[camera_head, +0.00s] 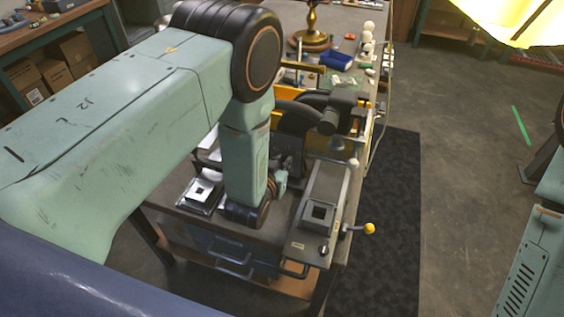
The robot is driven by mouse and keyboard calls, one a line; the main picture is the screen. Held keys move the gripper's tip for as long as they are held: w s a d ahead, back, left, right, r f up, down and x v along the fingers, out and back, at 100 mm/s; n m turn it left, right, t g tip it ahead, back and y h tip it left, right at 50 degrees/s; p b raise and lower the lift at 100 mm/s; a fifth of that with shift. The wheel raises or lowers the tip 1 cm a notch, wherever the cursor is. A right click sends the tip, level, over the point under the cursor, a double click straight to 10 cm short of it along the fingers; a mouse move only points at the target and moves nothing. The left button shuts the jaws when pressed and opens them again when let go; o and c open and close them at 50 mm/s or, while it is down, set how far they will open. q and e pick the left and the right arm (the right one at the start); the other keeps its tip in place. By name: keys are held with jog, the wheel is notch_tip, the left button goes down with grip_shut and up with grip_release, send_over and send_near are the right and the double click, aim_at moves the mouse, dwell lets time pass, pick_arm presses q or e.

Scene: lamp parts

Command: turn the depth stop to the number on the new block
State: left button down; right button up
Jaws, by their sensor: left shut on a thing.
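My left arm reaches in from the left and bends down over the workbench. Its left gripper (281,181) is small and partly hidden behind my wrist, beside a dark machine (310,112). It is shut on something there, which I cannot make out. A grey block with a dark square (318,214) sits on a long grey fixture (327,184) to the right of my wrist. No number is readable on either block, and I cannot pick out the depth stop. My right gripper is not in view.
A lever with a yellow knob (369,229) sticks out past the bench's right edge. A dark mat (392,240) and open floor lie to the right.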

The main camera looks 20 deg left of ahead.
pick_arm(q)
jog(key=shift+a, duration=0.1)
jog(key=shift+w+a+f+n+t+h+b, duration=0.15)
jog(key=shift+a+n+h+b, duration=0.15)
jog(key=shift+n+h+b, duration=0.65)
jog(key=shift+s+a+f+n+t+h+b, duration=0.15)
jog(key=shift+a+n+h+b, duration=0.35)
jog(key=shift+n, duration=0.8)
jog(key=shift+w+a+f+n+t+h+b, duration=0.15)
jog(key=shift+n+h+b, duration=0.4)
jog(key=shift+n+h, duration=0.45)
jog(key=shift+n, duration=0.25)
jog(key=c, duration=1.4)
grip_release()
jog(key=shift+c, duration=0.2)
jog(key=shift+o, duration=0.4)
jog(key=shift+w+d, duration=0.1)
jog(key=shift+f, duration=0.1)
